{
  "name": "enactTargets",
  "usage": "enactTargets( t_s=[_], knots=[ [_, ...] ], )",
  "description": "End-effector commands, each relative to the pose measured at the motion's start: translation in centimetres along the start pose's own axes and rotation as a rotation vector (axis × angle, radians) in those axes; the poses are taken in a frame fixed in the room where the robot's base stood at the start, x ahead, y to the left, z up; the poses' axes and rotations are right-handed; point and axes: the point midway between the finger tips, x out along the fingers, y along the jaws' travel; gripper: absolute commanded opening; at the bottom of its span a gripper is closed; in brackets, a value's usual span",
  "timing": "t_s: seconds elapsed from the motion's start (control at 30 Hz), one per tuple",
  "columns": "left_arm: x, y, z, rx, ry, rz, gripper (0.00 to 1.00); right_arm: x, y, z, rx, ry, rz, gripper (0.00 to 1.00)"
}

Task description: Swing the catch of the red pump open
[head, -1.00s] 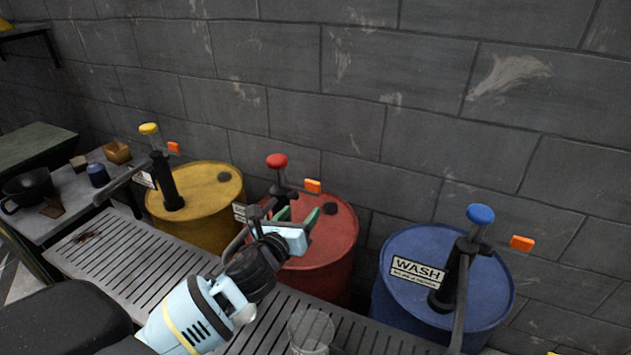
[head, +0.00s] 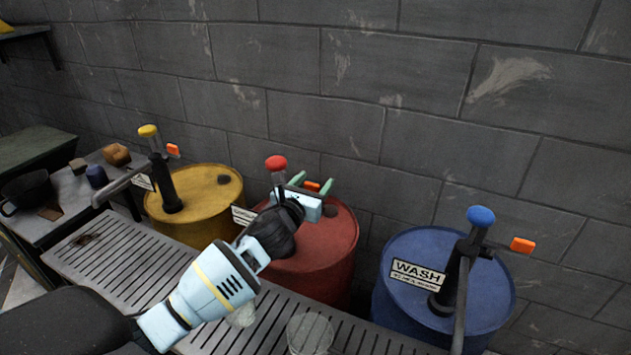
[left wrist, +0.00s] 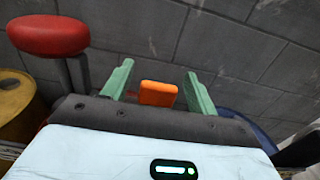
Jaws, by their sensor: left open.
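The red pump's red knob (head: 276,163) stands above the red drum (head: 330,262); it also shows at the upper left of the left wrist view (left wrist: 48,35). The pump's orange catch (head: 312,186) sticks out to the right of the knob. In the left wrist view the catch (left wrist: 158,93) lies between the two green fingers. My left gripper (head: 314,182) is open, with one finger on each side of the catch and a gap to each. My gripper body and wrist hide most of the pump's black body. My right gripper is not in view.
A yellow drum (head: 222,190) with a yellow-knobbed pump stands to the left. A blue drum (head: 400,300) marked WASH, with a blue-knobbed pump, stands to the right. A slatted grate (head: 125,258) runs in front, with a clear glass (head: 310,335) on it. The block wall is close behind.

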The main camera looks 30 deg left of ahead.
Motion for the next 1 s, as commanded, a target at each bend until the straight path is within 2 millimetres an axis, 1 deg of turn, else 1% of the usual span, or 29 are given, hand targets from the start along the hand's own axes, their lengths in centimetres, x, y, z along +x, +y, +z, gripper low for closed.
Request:
enactTargets(
  t_s=[0.1,0.2,0.47,0.57,0.9,0.93,1.0],
  knots=[
    [0.86,0.04,-0.04,0.001,0.001,0.001,0.58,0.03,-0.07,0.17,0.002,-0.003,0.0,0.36],
    [1.19,0.02,0.03,0.001,0.0,0.0,0.58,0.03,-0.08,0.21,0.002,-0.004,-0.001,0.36],
    [1.25,0.01,0.04,0.001,0.0,0.0,0.58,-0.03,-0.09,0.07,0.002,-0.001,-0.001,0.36],
    [1.24,0.02,0.03,0.0,0.0,0.0,0.46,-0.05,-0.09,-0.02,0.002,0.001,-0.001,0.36],
    [1.22,0.02,0.01,0.0,0.0,0.0,0.02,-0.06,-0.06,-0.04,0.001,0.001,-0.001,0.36],
    [1.22,0.02,0.01,0.0,0.0,0.0,0.0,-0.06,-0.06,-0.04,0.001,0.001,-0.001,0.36],
    [1.23,0.03,0.01,0.001,0.0,0.0,0.0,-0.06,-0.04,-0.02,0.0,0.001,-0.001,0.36]
  ],
)
